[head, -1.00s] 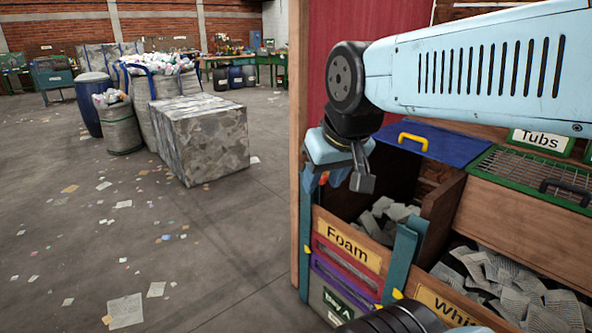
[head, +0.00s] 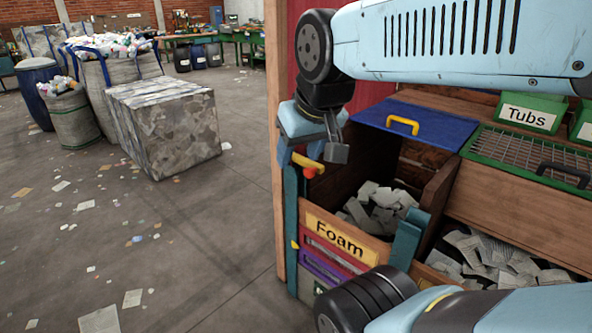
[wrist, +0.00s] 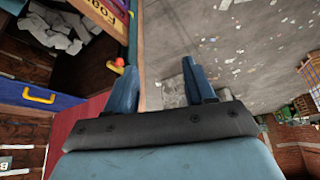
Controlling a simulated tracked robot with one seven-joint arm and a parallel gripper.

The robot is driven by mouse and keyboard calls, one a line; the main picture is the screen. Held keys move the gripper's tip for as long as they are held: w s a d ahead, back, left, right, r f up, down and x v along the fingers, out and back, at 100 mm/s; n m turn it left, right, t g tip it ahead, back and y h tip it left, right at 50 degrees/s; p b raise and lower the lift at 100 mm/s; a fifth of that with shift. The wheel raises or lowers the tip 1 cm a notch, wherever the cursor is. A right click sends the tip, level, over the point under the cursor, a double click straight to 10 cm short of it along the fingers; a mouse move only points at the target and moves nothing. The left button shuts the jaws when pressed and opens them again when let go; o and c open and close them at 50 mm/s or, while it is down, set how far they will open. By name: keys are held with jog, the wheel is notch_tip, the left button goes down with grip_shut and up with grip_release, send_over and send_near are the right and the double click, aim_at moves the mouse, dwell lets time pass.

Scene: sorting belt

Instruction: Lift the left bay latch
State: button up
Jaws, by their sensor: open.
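The left bay latch (head: 308,163) is a short yellow lever with an orange-red knob, at the top of the teal post left of the Foam bay. My gripper (head: 311,146) is open and empty, pointing down just above the latch in the head view. In the wrist view its two blue fingers (wrist: 160,68) are spread apart. The latch's orange knob (wrist: 119,62) shows there just left of the left finger, outside the gap. That finger hides part of the lever; I cannot tell whether they touch.
The Foam bay (head: 338,238) holds grey-white scraps, with a blue lid (head: 430,125) with a yellow handle behind. A green mesh lid (head: 535,160) lies to the right. A wooden post (head: 278,140) stands close on the left. Open floor (head: 215,240) with litter lies beyond.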

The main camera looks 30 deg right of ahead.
jog(key=shift+o, duration=0.7)
jog(key=shift+w+d+f, duration=0.15)
jog(key=shift+w+f, duration=0.1)
jog(key=shift+w, duration=0.05)
jog(key=shift+o, duration=0.5)
jog(key=w+d+f+n+g+h, duration=0.3)
jog(key=w+d+f+g, duration=0.1)
jog(key=w+d+f, duration=0.1)
jog(key=shift+w+d+f, duration=0.15)
jog(key=shift+w+f, duration=0.3)
jog(key=shift+f, duration=0.45)
jog(key=n+t+h, duration=0.5)
jog(key=n+h, duration=0.9)
jog(key=n, duration=0.5)
send_near(307, 173)
jog(key=x, duration=1.1)
jog(key=shift+s, duration=0.15)
